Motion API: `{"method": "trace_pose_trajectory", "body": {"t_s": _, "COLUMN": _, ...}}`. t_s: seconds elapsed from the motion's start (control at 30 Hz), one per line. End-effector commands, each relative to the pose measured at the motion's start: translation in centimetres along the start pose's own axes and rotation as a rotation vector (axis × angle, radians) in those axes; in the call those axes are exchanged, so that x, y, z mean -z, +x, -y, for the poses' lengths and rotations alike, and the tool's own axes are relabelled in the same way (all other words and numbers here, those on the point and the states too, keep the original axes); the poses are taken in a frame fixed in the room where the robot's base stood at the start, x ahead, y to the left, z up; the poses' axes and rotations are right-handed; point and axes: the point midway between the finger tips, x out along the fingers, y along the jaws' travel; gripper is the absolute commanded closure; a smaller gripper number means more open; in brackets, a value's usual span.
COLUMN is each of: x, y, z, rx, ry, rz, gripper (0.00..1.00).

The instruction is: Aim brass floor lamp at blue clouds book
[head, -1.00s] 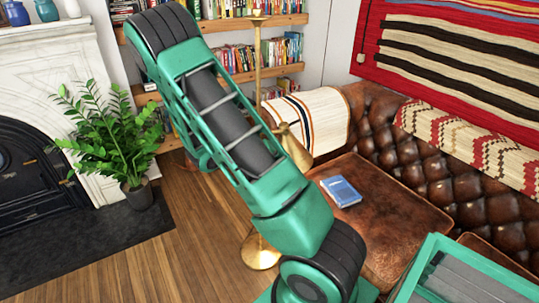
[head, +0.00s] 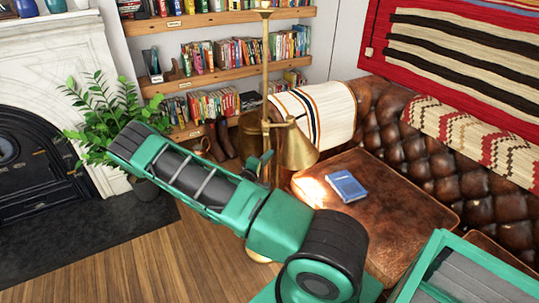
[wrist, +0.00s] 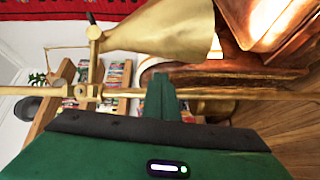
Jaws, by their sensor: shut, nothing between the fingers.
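The brass floor lamp stands beside the leather seat, its upright pole (head: 266,75) thin and its cone shade (head: 299,148) tilted down to the right. The blue book (head: 346,186) lies flat on the seat, right of and below the shade; its cover picture is too small to make out. A bright patch lies on the leather just left of the book. My gripper (head: 260,160) is at the lamp, beside the pole and left of the shade. In the wrist view, my gripper (wrist: 165,92) is shut and empty, close to the pole (wrist: 235,93) and below the shade (wrist: 165,30). Whether it touches the lamp is unclear.
The brown leather seat (head: 400,215) and tufted sofa back fill the right. A potted plant (head: 100,120) and white fireplace (head: 65,60) stand left. Bookshelves (head: 220,65) are behind the lamp. Wooden floor (head: 165,255) is clear at the lower left.

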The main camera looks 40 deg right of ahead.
Motion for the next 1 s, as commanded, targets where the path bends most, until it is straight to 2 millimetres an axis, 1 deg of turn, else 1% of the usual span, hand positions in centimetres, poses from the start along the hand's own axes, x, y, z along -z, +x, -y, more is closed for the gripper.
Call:
{"method": "trace_pose_trajectory", "body": {"t_s": 0.03, "x": -0.1, "y": 0.9, "z": -0.1, "rx": -0.002, "ry": 0.003, "rz": 0.004, "gripper": 1.0}}
{"method": "trace_pose_trajectory", "body": {"t_s": 0.3, "x": -0.1, "y": 5.5, "z": -0.1, "rx": -0.001, "ry": 0.003, "rz": 0.004, "gripper": 1.0}}
{"method": "trace_pose_trajectory", "body": {"t_s": 0.5, "x": -0.1, "y": 7.8, "z": 0.0, "rx": 0.0, "ry": 0.002, "rz": 0.003, "gripper": 1.0}}
{"method": "trace_pose_trajectory", "body": {"t_s": 0.7, "x": -0.1, "y": 8.5, "z": 0.0, "rx": 0.001, "ry": 0.001, "rz": 0.002, "gripper": 1.0}}
{"method": "trace_pose_trajectory", "body": {"t_s": 1.0, "x": -0.1, "y": 8.6, "z": 0.0, "rx": 0.0, "ry": 0.0, "rz": 0.002, "gripper": 1.0}}
